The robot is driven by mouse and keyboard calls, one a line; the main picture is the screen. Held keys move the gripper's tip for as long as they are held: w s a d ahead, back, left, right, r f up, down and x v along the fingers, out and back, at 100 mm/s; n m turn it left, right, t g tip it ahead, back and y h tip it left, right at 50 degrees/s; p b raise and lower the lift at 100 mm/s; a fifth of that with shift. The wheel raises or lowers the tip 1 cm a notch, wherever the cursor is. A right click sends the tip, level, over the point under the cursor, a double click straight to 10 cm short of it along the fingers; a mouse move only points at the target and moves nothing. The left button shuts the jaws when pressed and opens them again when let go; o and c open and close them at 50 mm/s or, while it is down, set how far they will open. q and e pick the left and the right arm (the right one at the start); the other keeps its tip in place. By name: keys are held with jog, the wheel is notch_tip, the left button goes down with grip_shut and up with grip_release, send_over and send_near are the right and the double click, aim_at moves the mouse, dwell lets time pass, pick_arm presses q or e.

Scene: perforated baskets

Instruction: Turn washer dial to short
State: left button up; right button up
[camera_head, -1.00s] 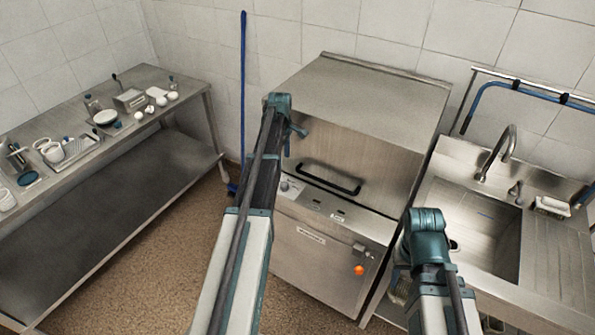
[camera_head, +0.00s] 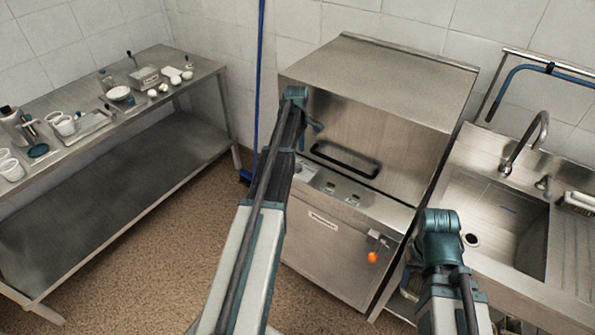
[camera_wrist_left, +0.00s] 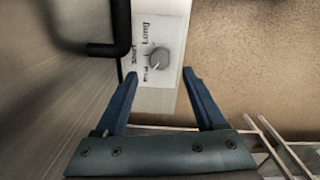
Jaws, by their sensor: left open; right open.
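The washer (camera_head: 340,235) is a steel box with a hood and a black bar handle (camera_head: 345,160). Its round grey dial (camera_wrist_left: 158,60) sits on a pale panel in the left wrist view, beside labels; "Long" is readable and "Short" is faint. The dial's pointer setting is too small to tell. My left gripper (camera_wrist_left: 160,77) is open, with its two blue fingers spread on either side of the dial's line and apart from it. In the head view, my left arm reaches the washer's front and partly hides the panel. My right arm's fingers are hidden.
A steel table (camera_head: 110,190) with cups and dishes stands at the left. A sink (camera_head: 495,225) with a tap is at the right. An orange knob (camera_head: 373,257) is on the washer front. The black handle also shows close to the left gripper in the wrist view (camera_wrist_left: 122,25).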

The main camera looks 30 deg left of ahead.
aim_at(297, 165)
pick_arm(q)
notch_tip(297, 165, down, 6)
jog(key=b, duration=0.5)
jog(key=shift+w+f, duration=0.1)
jog(key=shift+f, duration=0.15)
jog(key=shift+r, duration=0.1)
jog(key=shift+c, duration=0.4)
grip_shut()
